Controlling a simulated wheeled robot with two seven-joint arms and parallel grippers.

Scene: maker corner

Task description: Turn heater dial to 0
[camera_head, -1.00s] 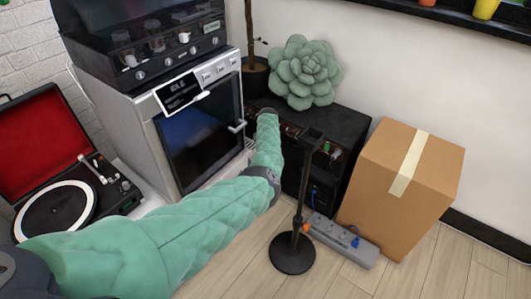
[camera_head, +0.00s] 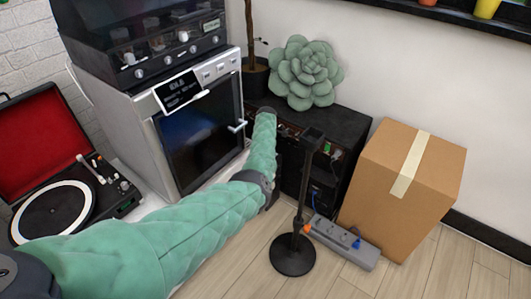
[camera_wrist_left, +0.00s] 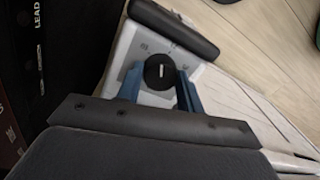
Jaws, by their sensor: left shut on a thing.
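The heater dial (camera_wrist_left: 157,77) is a round black knob with a short white mark, on a pale panel (camera_wrist_left: 127,48) in the left wrist view. The printed marks around it are too small to read. My left gripper (camera_wrist_left: 160,73) has its two blue fingers on either side of the dial and is shut on it. In the head view my green-sleeved left arm reaches toward the gap beside the oven, and the arm hides the heater, the dial and the fingers there. My right gripper is in neither view.
A silver oven (camera_head: 199,132) stands left of my arm, with a record player (camera_head: 60,170) farther left. A black stand (camera_head: 293,254), a grey power strip (camera_head: 343,243) and a cardboard box (camera_head: 402,190) stand to the right. Wooden floor is bare in front.

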